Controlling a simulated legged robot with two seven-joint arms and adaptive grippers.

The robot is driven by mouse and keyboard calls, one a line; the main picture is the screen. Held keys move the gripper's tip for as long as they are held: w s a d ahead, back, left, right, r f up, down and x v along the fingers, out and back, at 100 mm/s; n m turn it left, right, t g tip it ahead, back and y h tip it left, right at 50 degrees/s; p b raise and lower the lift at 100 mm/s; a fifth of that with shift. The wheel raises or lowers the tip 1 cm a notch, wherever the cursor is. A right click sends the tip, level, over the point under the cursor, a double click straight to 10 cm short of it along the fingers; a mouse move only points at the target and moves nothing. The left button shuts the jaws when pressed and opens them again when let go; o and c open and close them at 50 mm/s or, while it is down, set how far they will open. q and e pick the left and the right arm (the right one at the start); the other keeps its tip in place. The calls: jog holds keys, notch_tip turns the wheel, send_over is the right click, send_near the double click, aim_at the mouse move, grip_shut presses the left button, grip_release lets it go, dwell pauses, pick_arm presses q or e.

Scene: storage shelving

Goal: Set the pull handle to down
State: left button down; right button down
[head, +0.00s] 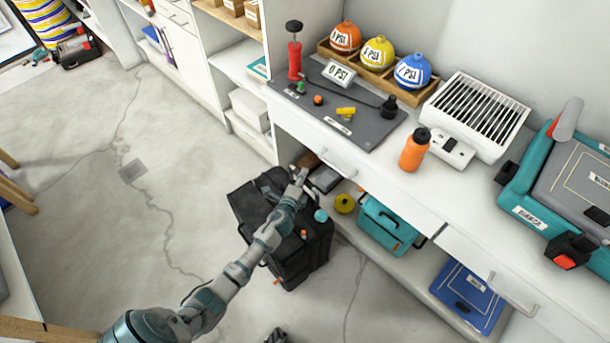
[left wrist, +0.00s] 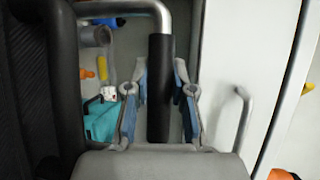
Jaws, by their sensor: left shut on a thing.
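The pull handle (left wrist: 159,80) has a black grip on a bent silver metal bar in the left wrist view. It appears to belong to the black wheeled case (head: 305,260) on the floor beside the workbench. My left gripper (head: 299,178) is over the top of the case in the head view, by the bench front. In the left wrist view its fingers (left wrist: 159,98) stand on both sides of the black grip and are shut on it. In the head view the gripper hides most of the handle. A small dark part at the bottom edge may be my right gripper (head: 276,336).
The white bench drawer has a metal handle (left wrist: 243,118) close to the gripper's right. An orange bottle (head: 413,151) stands on the bench. Floor left of the case is clear.

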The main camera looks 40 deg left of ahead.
pick_arm(q)
jog(key=shift+d+f, duration=0.15)
jog(key=c, duration=1.1)
grip_release()
jog(key=shift+o, duration=0.7)
jog(key=shift+r, duration=0.2)
jog(key=shift+s, duration=0.1)
jog(key=v, duration=1.2)
jog(key=shift+f, duration=0.1)
